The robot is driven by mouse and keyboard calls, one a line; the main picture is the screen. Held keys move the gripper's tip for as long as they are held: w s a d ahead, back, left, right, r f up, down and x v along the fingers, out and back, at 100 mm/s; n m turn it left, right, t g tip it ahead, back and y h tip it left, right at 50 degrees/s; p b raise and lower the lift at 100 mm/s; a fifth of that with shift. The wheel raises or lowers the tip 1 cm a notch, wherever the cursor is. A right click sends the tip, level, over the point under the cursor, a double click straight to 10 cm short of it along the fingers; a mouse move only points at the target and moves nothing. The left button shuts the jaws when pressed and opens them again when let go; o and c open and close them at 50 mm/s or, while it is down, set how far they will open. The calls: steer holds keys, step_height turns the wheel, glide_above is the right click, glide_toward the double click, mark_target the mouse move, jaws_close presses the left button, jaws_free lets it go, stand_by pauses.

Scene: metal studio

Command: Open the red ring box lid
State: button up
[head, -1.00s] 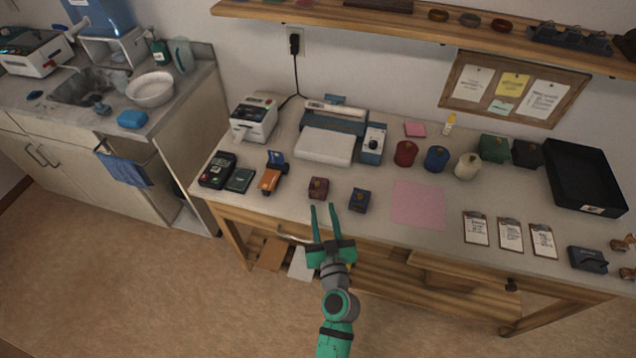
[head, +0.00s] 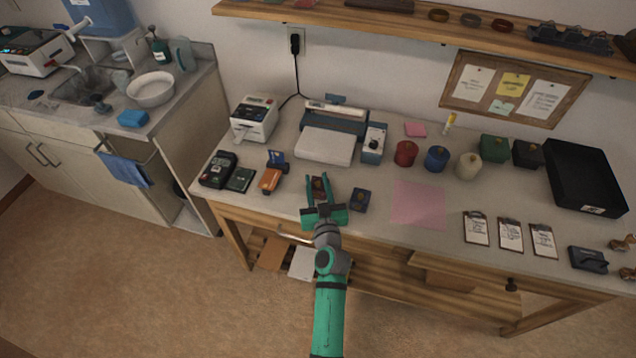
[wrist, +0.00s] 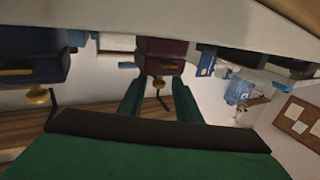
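The small dark red ring box (head: 318,183) stands near the front edge of the workbench, partly hidden by my gripper. In the wrist view, which looks upside down, the red ring box (wrist: 164,49) shows a gold knob (wrist: 158,82) on its lid, and the lid looks shut. My gripper (head: 318,188) is open, with one green finger on each side of the box in the head view. In the wrist view my gripper (wrist: 158,90) has its fingers apart, with the knob between them. I cannot tell whether the fingers touch the box.
A blue ring box (head: 360,199) stands close to the right of my gripper. An orange device (head: 271,180) and a dark card terminal (head: 217,170) lie to the left. A white machine (head: 325,145) stands behind. A pink sheet (head: 418,204) lies flat to the right.

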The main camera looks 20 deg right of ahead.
steer(key=shift+d, duration=0.15)
jaws_close()
steer(key=shift+d, duration=0.15)
